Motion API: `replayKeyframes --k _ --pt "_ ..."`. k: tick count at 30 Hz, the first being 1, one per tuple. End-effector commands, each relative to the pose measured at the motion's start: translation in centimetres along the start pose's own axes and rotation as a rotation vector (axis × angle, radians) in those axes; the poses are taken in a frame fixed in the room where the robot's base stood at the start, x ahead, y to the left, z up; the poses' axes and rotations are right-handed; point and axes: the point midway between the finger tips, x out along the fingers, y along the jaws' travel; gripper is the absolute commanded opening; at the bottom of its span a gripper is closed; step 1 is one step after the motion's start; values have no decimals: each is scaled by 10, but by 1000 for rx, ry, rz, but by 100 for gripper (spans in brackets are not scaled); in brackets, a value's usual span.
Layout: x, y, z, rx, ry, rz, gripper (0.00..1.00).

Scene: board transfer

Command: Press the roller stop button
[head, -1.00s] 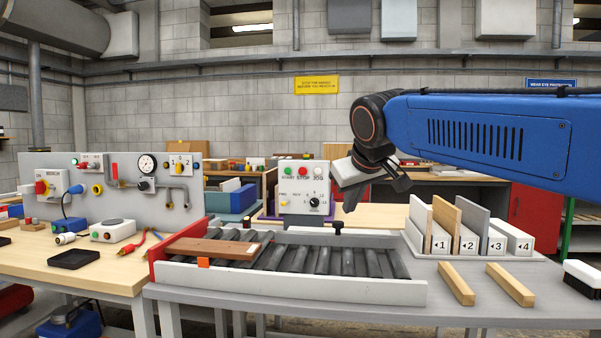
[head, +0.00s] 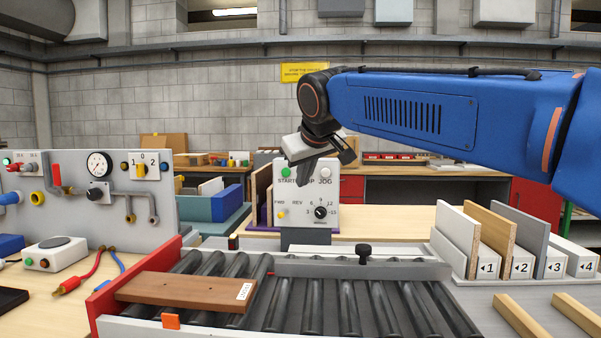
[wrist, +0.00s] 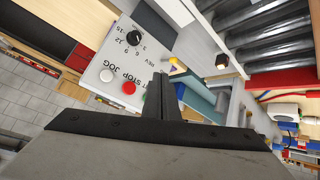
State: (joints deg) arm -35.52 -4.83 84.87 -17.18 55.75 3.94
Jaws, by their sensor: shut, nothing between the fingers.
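The white control box (head: 297,213) stands behind the roller conveyor, with START, STOP and JOG buttons along its top and a black knob (head: 320,212) below. The green START button (head: 286,172) and the white JOG button (head: 325,170) show in the head view; my gripper hides the STOP button there. In the wrist view the red STOP button (wrist: 129,87) is visible between the white JOG button (wrist: 107,75) and the partly covered green START button. My gripper (head: 302,186) is shut and empty in front of the box's upper face; contact cannot be told.
A brown board (head: 185,291) lies on the conveyor rollers (head: 350,305) at the left, beside the red end plate (head: 125,281). A black clamp knob (head: 364,252) stands on the rear rail. Upright boards in a numbered rack (head: 488,266) stand at the right.

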Motion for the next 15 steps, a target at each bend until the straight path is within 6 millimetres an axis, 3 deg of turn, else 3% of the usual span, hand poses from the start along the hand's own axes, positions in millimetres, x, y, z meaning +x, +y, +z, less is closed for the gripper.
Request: replayKeyframes --k 15 --pt "6 4 -3 0 -1 0 0"
